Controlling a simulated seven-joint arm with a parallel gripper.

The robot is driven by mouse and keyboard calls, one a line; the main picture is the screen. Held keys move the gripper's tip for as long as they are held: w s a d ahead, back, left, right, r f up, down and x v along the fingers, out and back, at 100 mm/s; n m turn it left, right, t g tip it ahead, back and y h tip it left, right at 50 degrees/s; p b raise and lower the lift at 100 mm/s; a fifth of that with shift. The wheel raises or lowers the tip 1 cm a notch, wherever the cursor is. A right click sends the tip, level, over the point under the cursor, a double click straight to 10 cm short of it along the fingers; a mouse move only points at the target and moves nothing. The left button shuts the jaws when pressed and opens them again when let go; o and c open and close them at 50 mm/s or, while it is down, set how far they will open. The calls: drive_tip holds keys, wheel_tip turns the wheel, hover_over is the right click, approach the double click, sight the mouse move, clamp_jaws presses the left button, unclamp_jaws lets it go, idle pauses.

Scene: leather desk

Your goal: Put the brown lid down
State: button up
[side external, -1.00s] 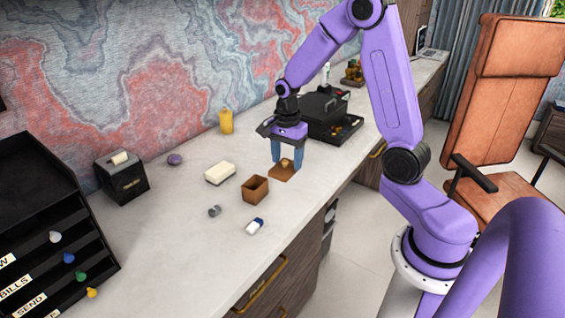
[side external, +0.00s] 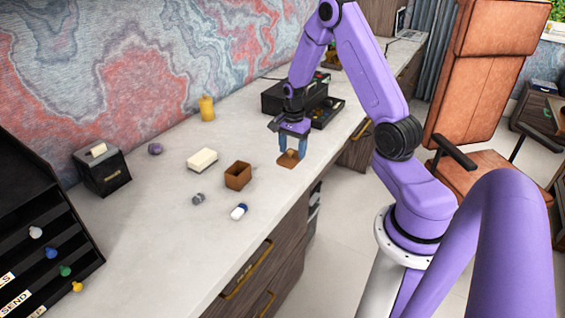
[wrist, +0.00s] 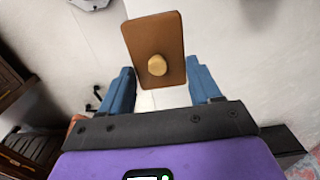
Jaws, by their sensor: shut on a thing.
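The brown lid (side external: 284,161) is a flat rectangle with a pale round knob. It is at my gripper (side external: 291,154), to the right of the small open brown box (side external: 236,182) on the desk. In the wrist view the lid (wrist: 150,28) lies between the blue fingers of my gripper (wrist: 162,75), knob facing the camera and slightly tilted in the picture. The gripper is shut on the lid. The lid is low, at or just above the desk top; I cannot tell whether it touches.
A black box with a tray (side external: 325,113) stands behind. Bare desk surrounds the lid.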

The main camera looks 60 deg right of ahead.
hover_over(283, 169)
wheel_tip(283, 169, down, 6)
drive_tip(key=shift+f, duration=1.75)
drive_tip(key=shift+f, duration=0.15)
drive_tip(key=o, duration=1)
drive_tip(key=shift+o, duration=0.2)
